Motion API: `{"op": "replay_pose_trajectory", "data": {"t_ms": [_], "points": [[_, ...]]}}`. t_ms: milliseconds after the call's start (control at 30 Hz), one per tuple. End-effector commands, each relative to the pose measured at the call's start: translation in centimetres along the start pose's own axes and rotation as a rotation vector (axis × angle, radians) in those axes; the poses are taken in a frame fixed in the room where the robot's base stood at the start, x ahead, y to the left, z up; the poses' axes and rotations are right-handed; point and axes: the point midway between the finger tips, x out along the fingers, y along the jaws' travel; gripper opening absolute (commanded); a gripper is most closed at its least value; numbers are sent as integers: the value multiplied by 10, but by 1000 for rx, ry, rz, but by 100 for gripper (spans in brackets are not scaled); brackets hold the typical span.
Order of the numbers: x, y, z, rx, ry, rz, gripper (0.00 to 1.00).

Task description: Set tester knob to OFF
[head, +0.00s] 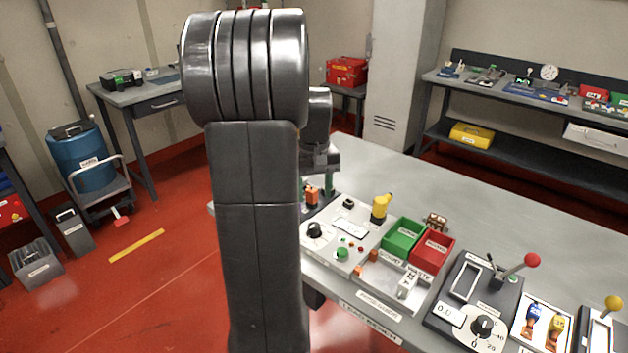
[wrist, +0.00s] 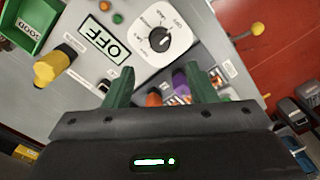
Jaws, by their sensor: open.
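The tester (head: 326,256) is a light grey panel on the near edge of the bench, just right of my arm in the head view. Its black knob (head: 314,230) is at the panel's left. In the picture the fingertips lie just below the dial; contact cannot be told. My arm hides most of the gripper in the head view.
A yellow part (wrist: 54,66) stands up from the panel, and a green bin (wrist: 40,25) is beyond it. Purple and orange items (wrist: 180,84) show between the fingers. In the head view, a red bin (head: 432,251) and a lever box (head: 474,300) are to the right.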

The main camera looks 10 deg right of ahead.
Motion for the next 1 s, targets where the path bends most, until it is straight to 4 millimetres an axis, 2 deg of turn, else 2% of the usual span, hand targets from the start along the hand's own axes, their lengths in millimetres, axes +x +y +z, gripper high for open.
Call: {"op": "replay_pose_trajectory", "data": {"t_ms": [100, 200, 633, 833, 1000], "points": [[-18, 0, 0, 0, 2, 0, 51], [-26, 0, 0, 0, 0, 0, 51], [-30, 0, 0, 0, -1, 0, 51], [-13, 0, 0, 0, -4, -1, 51], [19, 0, 1, 0, -6, -1, 51]]}}
